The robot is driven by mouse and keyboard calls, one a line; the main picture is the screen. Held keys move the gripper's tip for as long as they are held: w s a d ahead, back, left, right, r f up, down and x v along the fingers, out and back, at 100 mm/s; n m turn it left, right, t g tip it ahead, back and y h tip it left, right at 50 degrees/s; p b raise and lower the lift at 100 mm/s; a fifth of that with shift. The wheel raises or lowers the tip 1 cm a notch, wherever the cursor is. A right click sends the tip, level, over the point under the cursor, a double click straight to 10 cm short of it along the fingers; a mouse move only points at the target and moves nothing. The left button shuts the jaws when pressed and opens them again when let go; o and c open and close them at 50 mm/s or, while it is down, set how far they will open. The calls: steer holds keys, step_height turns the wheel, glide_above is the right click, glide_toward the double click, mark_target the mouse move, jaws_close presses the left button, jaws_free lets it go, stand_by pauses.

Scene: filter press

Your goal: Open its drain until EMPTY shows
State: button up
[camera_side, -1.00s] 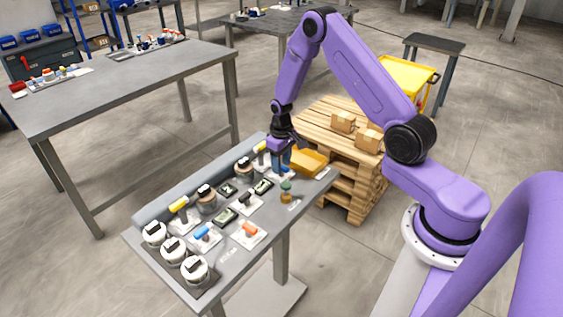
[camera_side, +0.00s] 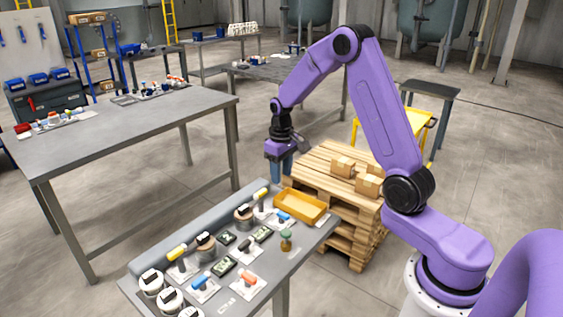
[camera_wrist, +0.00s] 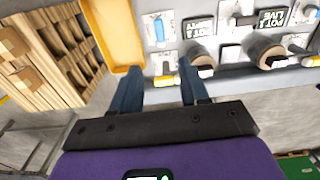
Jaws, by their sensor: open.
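My gripper (camera_side: 281,168) is open and empty, raised above the back edge of the grey bench (camera_side: 292,262). In the wrist view its blue fingers (camera_wrist: 160,68) stand apart, with a yellow handle (camera_wrist: 165,80) showing beyond them; that handle also shows in the side view (camera_side: 261,194). A blue handle (camera_side: 283,215) on a white plate is near it. Another yellow handle (camera_side: 177,252), a second blue handle (camera_side: 202,282) and an orange one (camera_side: 246,277) are further along. Dark displays (camera_side: 223,266) sit among them; one in the wrist view (camera_wrist: 271,19) seems to read LIVE. I cannot read EMPTY anywhere.
Brown pots (camera_side: 205,244) and white pots (camera_side: 151,281) stand on the bench, with a green-topped brown item (camera_side: 286,241) near its front. A yellow-orange tray (camera_side: 300,205) lies at the far end. A wooden pallet with cartons (camera_side: 343,165) is behind it.

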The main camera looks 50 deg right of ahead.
steer(key=shift+r, duration=1.6)
steer(key=s+a+r+n, duration=0.3)
steer(key=s+a, duration=0.4)
steer(key=a, duration=0.1)
steer(key=s+a+r+n, duration=0.2)
steer(key=s+a+n, duration=0.1)
steer(key=s+a, duration=0.4)
steer(key=s+n, duration=0.6)
steer(key=s, duration=1.2)
steer(key=shift+s+a+r, duration=0.3)
steer(key=shift+s+r, duration=0.05)
steer(key=shift+r, duration=0.05)
steer(key=shift+w, duration=0.1)
